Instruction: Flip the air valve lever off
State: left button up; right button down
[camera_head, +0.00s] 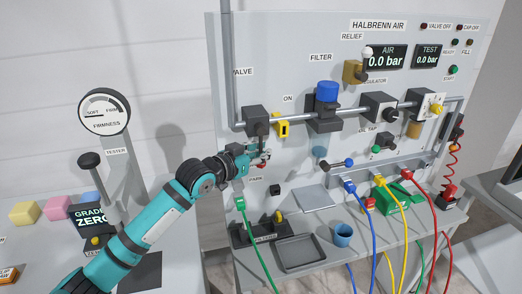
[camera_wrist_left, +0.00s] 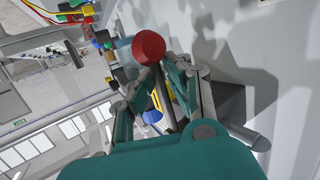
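The air valve (camera_head: 257,121) is a dark block on the pipe at the left of the panel, below a label partly hidden by the upright pipe. Its lever has a red ball knob (camera_wrist_left: 148,47) and a grey shaft (camera_wrist_left: 166,112), clear in the left wrist view. In the head view the lever hangs down from the block and is mostly hidden by my gripper. My left gripper (camera_head: 260,157) is at the lever below the block. Its fingers (camera_wrist_left: 163,75) come close together on both sides of the shaft, just under the knob, and look shut on it. My right gripper is not in view.
A yellow tag (camera_head: 283,126) sits right of the valve, then the blue-topped filter (camera_head: 326,92). The air display (camera_head: 388,57) reads 0.0 bar. Below are a grey tray (camera_head: 300,254), a blue cup (camera_head: 342,235) and colored hoses. The firmness tester (camera_head: 104,112) stands left.

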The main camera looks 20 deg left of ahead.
pick_arm(q)
jog(key=o, duration=0.3)
jog(key=shift+s+d+f, duration=0.1)
jog(key=shift+s+f, duration=0.15)
jog(key=shift+f, duration=0.1)
jog(key=shift+o, duration=0.2)
jog(key=shift+w+r, duration=0.1)
jog(key=shift+w, duration=0.05)
jog(key=v, duration=1.2)
